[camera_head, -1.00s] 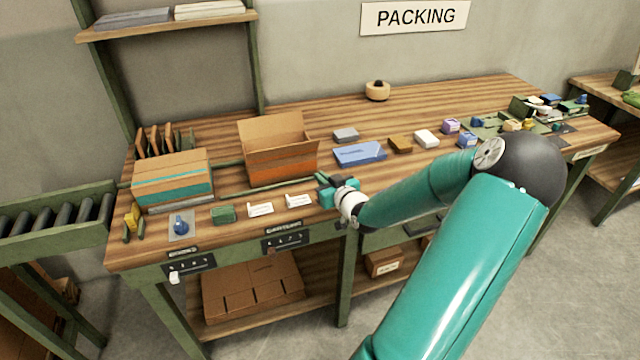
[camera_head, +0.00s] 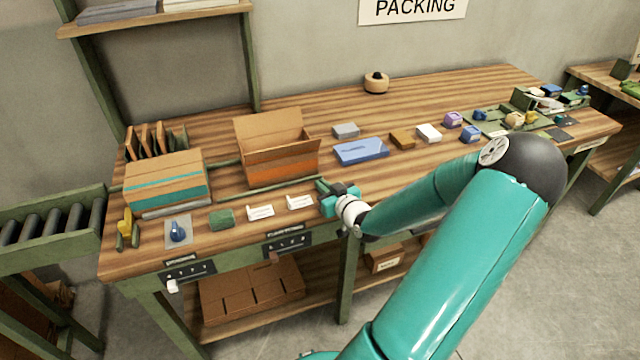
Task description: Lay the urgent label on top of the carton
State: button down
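Two small white cards with print too small to read lie near the bench's front edge, a left card (camera_head: 260,212) and a right card (camera_head: 299,202). I cannot tell which, if either, is the urgent label. A closed carton with a teal stripe (camera_head: 167,182) stands at the left of the bench. An open carton with an orange band (camera_head: 281,166) stands right of it, flaps up. My gripper (camera_head: 325,194) is over the front edge, just right of the right card and apart from both cartons. Its fingers are small and partly hidden, so their opening is unclear.
A green block (camera_head: 221,219), a blue stamp-like item (camera_head: 178,232) and a yellow item (camera_head: 125,222) line the front left. A blue flat box (camera_head: 360,151) and several small boxes lie mid-bench. A tape roll (camera_head: 376,83) sits behind; the bench around it is clear.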

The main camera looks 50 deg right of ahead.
jog(key=shift+s+a+r, duration=0.1)
jog(key=shift+s+r, duration=0.1)
jog(key=shift+s, duration=0.25)
jog(key=shift+w+f, duration=0.2)
jog(key=shift+s, duration=0.2)
jog(key=c, duration=1.6)
grip_release()
jog(key=shift+w+f, duration=0.15)
